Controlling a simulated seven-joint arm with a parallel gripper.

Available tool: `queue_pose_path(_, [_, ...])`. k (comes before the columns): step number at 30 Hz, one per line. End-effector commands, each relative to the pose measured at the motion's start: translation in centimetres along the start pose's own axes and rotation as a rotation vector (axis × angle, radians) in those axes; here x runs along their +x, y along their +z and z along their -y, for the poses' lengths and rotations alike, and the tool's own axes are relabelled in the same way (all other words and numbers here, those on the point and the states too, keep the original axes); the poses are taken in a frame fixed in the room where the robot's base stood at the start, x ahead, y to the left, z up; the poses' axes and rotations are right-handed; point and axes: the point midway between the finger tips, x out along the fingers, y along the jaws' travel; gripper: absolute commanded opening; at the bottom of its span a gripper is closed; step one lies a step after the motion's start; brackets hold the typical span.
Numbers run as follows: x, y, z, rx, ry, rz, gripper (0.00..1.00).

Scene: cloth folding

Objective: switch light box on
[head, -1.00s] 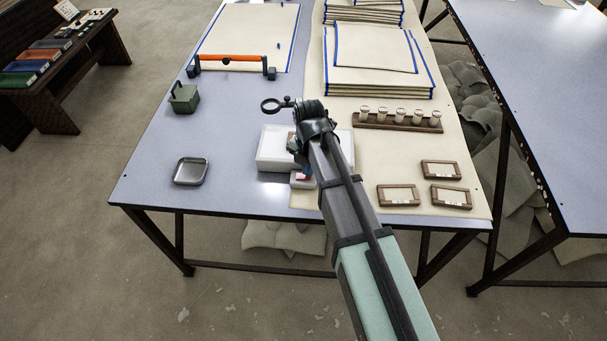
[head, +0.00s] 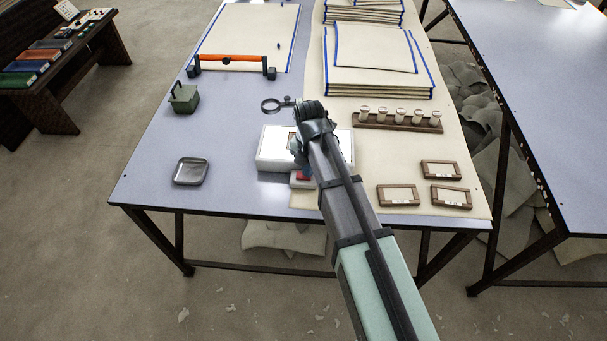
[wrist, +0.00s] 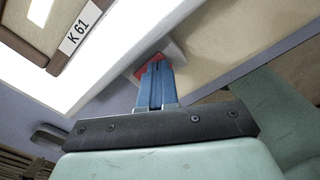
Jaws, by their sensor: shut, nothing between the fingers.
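The light box (head: 272,150) is a white slab on the table, and its top glows bright white; the wrist view also shows its lit top (wrist: 108,48). A small switch block with a red rocker (head: 303,176) sits at its near edge, partly hidden by my arm. In the wrist view the red part (wrist: 146,64) shows just beyond my fingertips. My gripper (wrist: 157,68) is shut with its blue fingers together and empty, at the red rocker. I cannot tell whether they touch. In the head view my arm hides the fingers.
A brown frame labelled K 61 (wrist: 62,50) lies on the light box. A magnifier ring (head: 271,105) stands behind it. A metal tray (head: 190,171) is at left, a rack of vials (head: 398,119) and several small frames (head: 441,169) at right. The table between tray and green box (head: 184,98) is clear.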

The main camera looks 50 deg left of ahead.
Motion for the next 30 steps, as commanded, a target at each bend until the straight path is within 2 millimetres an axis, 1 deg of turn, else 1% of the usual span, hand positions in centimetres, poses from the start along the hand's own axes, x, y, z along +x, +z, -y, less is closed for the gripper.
queue_pose_path(3, [-0.9, 0.0, 0.0, 0.0, 0.0, 0.0, 0.0])
queue_pose_path(24, [-5.4, 0.0, 0.0, 0.0, 0.0, 0.0, 0.0])
queue_pose_path(30, [-6.2, 0.0, 0.0, 0.0, 0.0, 0.0, 0.0])
